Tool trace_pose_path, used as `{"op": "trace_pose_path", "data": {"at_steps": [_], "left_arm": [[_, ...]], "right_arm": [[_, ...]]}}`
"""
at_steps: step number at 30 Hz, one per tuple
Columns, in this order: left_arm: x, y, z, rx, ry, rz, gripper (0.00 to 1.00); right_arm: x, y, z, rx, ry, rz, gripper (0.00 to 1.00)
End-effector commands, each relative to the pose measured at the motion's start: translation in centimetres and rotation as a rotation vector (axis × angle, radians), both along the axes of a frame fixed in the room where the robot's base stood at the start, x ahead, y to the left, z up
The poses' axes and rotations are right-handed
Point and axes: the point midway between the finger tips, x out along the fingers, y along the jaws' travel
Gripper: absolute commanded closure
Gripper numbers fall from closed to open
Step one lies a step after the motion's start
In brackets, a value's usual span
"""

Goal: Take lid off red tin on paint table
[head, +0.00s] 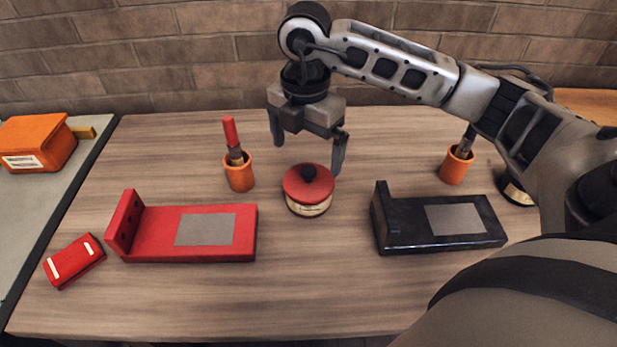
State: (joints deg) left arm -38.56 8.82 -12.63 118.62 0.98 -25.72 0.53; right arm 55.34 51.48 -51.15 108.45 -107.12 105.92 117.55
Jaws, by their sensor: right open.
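The red tin (308,208) stands upright on the wooden paint table (300,290), near its middle. Its cream label faces me. A red lid (299,189) with a round black knob (309,172) sits on top of it. My right gripper (308,157) hangs above and slightly behind the lid, pointing down. Its two fingers are spread wide and hold nothing, one to the left and one to the right of the knob. The right finger comes close to the lid's edge in the picture; I cannot tell if it touches. My left gripper is out of view.
An orange cup (240,176) with a red-handled brush stands left of the tin. A red bracket (190,247) and red block (74,261) lie left. A black bracket (435,238) and another orange cup (455,167) are right. A brick wall is behind. The front middle is clear.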

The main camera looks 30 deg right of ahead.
Motion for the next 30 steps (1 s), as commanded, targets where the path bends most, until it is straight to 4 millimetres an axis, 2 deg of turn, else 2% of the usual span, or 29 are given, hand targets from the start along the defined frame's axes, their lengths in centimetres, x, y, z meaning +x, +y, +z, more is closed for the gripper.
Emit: {"op": "trace_pose_path", "data": {"at_steps": [3,8,18,26,29,30], "left_arm": [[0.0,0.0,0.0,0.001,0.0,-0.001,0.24],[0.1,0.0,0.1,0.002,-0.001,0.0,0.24],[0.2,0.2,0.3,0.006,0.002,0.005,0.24],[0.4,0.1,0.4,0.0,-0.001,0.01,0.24],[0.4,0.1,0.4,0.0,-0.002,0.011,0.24],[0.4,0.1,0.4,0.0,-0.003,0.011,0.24]], "right_arm": [[0.0,0.0,-1.4,0.001,0.001,0.0,0.0],[0.0,0.0,-2.3,0.001,0.001,0.001,0.0],[-0.1,0.0,-6.8,0.002,0.002,0.001,0.0],[-0.1,0.0,-7.1,0.002,0.0,0.002,0.0],[-0.1,0.0,-7.1,0.002,0.0,0.002,0.25],[-0.1,0.0,-7.1,0.002,0.0,0.002,0.3]]}}
